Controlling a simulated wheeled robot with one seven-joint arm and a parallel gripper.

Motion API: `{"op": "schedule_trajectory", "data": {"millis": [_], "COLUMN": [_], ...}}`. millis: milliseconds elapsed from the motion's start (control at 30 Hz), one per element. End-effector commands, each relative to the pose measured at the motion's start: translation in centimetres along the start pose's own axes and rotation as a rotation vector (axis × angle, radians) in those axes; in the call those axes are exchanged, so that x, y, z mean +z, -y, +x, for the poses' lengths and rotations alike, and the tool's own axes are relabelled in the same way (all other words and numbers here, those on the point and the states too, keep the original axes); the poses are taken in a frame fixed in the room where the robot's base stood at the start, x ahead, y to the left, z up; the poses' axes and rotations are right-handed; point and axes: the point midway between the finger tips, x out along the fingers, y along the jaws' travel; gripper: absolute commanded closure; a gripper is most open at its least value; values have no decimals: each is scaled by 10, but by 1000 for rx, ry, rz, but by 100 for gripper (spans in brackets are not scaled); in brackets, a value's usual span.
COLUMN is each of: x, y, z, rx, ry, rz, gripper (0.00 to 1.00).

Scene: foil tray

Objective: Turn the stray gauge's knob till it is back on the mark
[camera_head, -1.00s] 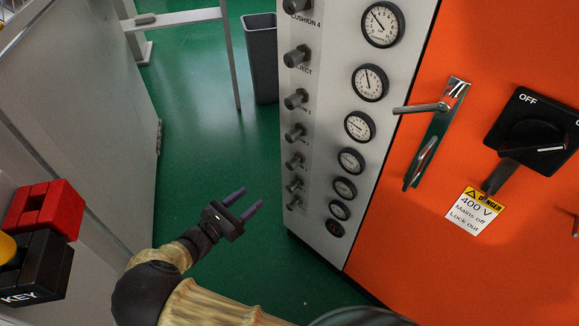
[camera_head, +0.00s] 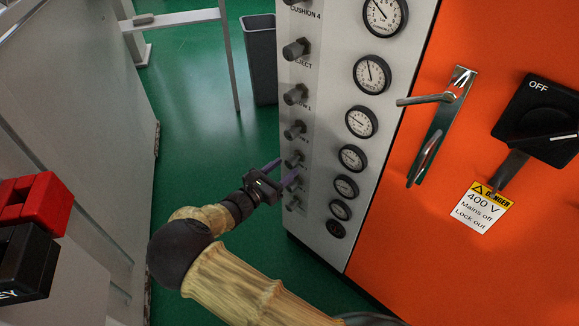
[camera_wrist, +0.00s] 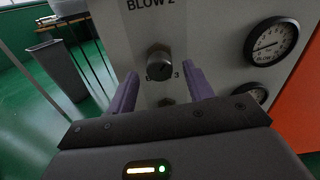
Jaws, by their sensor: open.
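A pale panel (camera_head: 312,211) carries a column of grey knobs and a column of round white gauges with black rims. My gripper (camera_head: 286,172) is open beside the lower knobs in the head view. In the wrist view a grey knob (camera_wrist: 160,62) under the label BLOW 2 lies ahead, between the two purple fingers in the picture; I see no contact. The gauge labelled BLOW (camera_wrist: 271,41) is right of it, its needle pointing left and slightly down. Another knob (camera_wrist: 167,101) is partly hidden below. I cannot tell which gauge is stray.
An orange cabinet with a handle (camera_head: 432,140), a black OFF switch (camera_head: 540,120) and a danger label (camera_head: 481,207) stands right of the panel. A grey bin (camera_head: 261,60) is behind left. Red and black blocks (camera_head: 35,200) are at lower left. Green floor lies open between.

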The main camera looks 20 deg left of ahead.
Motion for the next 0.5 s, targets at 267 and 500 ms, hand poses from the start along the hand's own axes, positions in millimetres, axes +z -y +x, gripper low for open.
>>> {"op": "schedule_trajectory", "data": {"millis": [267, 500], "x": [0, 0], "y": [0, 0], "z": [30, 31], "rx": [0, 1], "ry": [0, 0], "rz": [1, 1], "gripper": [48, 48]}}
